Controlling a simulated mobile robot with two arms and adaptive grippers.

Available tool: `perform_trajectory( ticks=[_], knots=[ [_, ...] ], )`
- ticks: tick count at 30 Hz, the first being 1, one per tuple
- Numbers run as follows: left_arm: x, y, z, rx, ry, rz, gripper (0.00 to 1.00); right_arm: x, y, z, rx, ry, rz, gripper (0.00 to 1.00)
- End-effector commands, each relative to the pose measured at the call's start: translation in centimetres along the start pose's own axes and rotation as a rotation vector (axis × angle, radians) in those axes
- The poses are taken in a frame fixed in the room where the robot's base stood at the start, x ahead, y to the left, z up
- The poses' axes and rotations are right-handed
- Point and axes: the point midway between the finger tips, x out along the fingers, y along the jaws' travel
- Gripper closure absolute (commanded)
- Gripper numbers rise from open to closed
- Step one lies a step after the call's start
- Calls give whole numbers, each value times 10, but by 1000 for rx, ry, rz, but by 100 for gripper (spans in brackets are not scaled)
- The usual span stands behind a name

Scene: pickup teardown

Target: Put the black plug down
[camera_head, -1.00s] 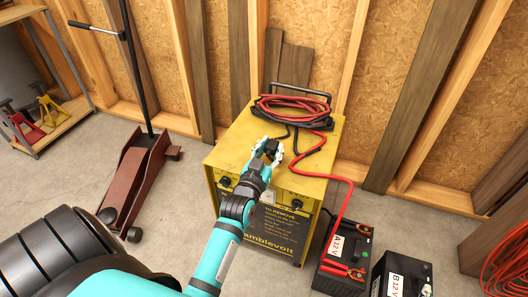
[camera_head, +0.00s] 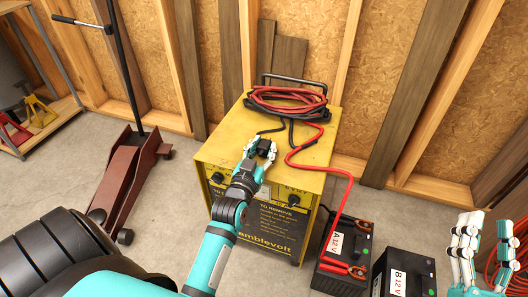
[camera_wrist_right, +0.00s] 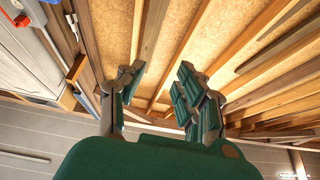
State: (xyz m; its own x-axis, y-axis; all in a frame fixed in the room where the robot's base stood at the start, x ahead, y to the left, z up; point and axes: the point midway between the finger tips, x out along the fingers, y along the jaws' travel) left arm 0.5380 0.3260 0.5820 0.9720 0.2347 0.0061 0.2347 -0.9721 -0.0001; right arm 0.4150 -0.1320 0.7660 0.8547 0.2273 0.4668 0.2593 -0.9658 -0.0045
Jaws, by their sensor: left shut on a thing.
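The black plug (camera_head: 265,147) is a small dark block between the fingers of my left gripper (camera_head: 262,151), which is shut on it. They are over the front part of the yellow charger's top (camera_head: 228,143); I cannot tell whether the plug touches that surface. A black cable runs from near the plug back to the coil. My right gripper (camera_head: 468,242) is raised at the lower right in the head view. In the right wrist view its fingers (camera_wrist_right: 160,80) are apart with nothing between them.
A red and black cable coil (camera_head: 288,101) lies at the back of the charger. A red cable (camera_head: 349,190) runs down to battery A (camera_head: 357,235). Battery B (camera_head: 408,270) stands beside it. A brown floor jack (camera_head: 124,180) stands at left.

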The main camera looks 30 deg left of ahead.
Motion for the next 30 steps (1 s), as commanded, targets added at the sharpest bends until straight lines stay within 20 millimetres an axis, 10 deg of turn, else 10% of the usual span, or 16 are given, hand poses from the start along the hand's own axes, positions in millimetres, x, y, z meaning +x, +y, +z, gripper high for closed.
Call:
perform_trajectory(
  ticks=[26,27,30],
  knots=[
    [-3,1,24,-6,-24,2,100,-2,-2,-16,4,101,-4,65],
    [-3,1,25,-7,-25,2,68,-2,-2,-16,4,103,-4,65],
    [-3,1,25,-8,-25,2,55,-2,-2,-16,5,103,-4,65]
  ],
)
